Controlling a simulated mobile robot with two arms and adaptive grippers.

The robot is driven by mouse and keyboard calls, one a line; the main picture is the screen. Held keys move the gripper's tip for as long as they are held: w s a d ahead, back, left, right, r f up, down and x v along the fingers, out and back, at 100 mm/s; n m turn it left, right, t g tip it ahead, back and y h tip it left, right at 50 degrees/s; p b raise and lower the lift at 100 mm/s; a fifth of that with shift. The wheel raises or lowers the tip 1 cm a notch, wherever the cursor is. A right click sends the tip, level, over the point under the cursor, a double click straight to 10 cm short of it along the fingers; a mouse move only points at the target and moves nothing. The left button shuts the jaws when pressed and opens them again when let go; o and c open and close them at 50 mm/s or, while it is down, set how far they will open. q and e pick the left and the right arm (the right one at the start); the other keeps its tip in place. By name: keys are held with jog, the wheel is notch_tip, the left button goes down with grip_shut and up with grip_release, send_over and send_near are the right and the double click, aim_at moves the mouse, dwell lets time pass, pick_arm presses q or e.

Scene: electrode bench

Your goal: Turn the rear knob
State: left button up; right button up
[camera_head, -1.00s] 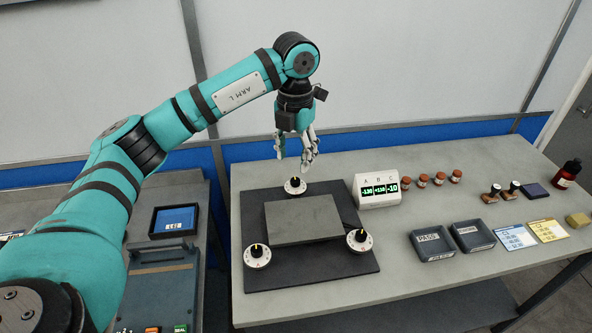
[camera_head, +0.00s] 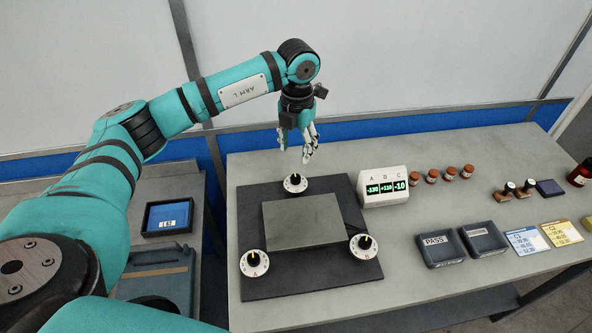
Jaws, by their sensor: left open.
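The rear knob (camera_head: 295,183) is a white dial with a black grip, at the back edge of the dark base plate (camera_head: 262,196). My left gripper (camera_head: 295,152) is open and empty, pointing down above the rear knob, apart from it as far as I can tell. Two like knobs sit at the front: knob A (camera_head: 254,263) at left and knob B (camera_head: 363,246) at right. A grey block (camera_head: 302,221) lies between the knobs. A white display (camera_head: 384,187) labelled A, B, C shows green readings. My right gripper is out of view.
Several brown-capped vials (camera_head: 449,173), two stamps (camera_head: 507,190) and a dark bottle (camera_head: 580,175) stand to the right. Two dark trays (camera_head: 437,250) and printed cards (camera_head: 527,241) lie in front of them. A side bench at left holds a small screen (camera_head: 168,217).

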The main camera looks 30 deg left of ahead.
pick_arm(q)
jog(key=p, duration=0.1)
send_over(296, 177)
notch_tip(296, 177, down, 4)
jog(key=shift+f, duration=0.1)
notch_tip(296, 177, down, 5)
jog(key=shift+f+p, duration=0.2)
jog(key=shift+p, duration=0.45)
jog(key=shift+f, duration=0.3)
jog(key=shift+a+f, duration=0.1)
jog(key=shift+f, duration=0.2)
jog(key=c, duration=0.4)
grip_shut()
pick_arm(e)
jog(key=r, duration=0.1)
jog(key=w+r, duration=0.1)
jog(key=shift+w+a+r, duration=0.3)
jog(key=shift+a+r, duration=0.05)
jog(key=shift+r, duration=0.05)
